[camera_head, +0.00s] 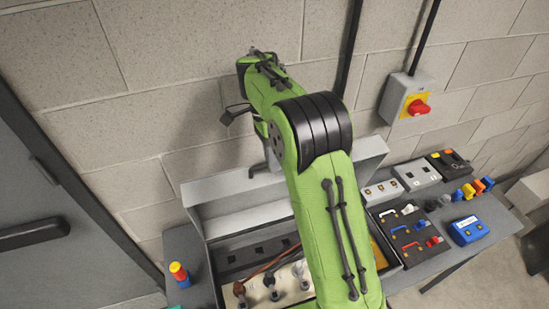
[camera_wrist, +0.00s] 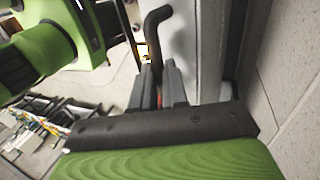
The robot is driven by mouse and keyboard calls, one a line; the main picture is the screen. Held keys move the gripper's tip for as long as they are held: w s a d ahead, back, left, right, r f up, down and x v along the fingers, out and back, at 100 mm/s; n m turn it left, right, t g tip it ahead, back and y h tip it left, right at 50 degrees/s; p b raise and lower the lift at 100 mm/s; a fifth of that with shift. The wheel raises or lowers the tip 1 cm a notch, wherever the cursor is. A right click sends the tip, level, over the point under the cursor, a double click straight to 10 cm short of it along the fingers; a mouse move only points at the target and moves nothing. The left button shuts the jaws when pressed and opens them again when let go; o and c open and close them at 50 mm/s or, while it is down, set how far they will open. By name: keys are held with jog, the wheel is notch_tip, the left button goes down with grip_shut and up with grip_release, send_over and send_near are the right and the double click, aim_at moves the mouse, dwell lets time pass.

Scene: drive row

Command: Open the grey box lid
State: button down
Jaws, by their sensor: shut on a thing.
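The grey box (camera_head: 213,282) stands open on the table, with its inside showing. Its grey lid (camera_head: 225,204) stands raised at the back, in front of the block wall. In the wrist view the lid (camera_wrist: 208,45) is a pale grey panel beside my fingers. My gripper (camera_wrist: 161,88) is shut on the dark bent handle (camera_wrist: 154,28) of the lid. In the head view my green arm covers the middle of the lid and part of the box, and my fingertips are mostly hidden.
Cables and several knobbed parts lie inside the box. To its right are black cases (camera_head: 412,238), a blue box (camera_head: 467,230) and grey switch boxes (camera_head: 416,174). A red-knobbed isolator (camera_head: 410,103) is on the wall. A red-yellow cylinder (camera_head: 179,273) stands left of the box.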

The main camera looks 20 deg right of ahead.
jog(key=shift+f, duration=0.3)
jog(key=c, duration=1.5)
grip_release()
jog(key=o, duration=0.4)
jog(key=shift+w, duration=0.35)
jog(key=shift+c, duration=0.2)
jog(key=shift+s+r, duration=0.15)
jog(key=shift+s, duration=0.05)
jog(key=p+v, duration=0.1)
jog(key=v, duration=0.6)
jog(key=shift+r+p, duration=0.2)
jog(key=shift+p, duration=0.2)
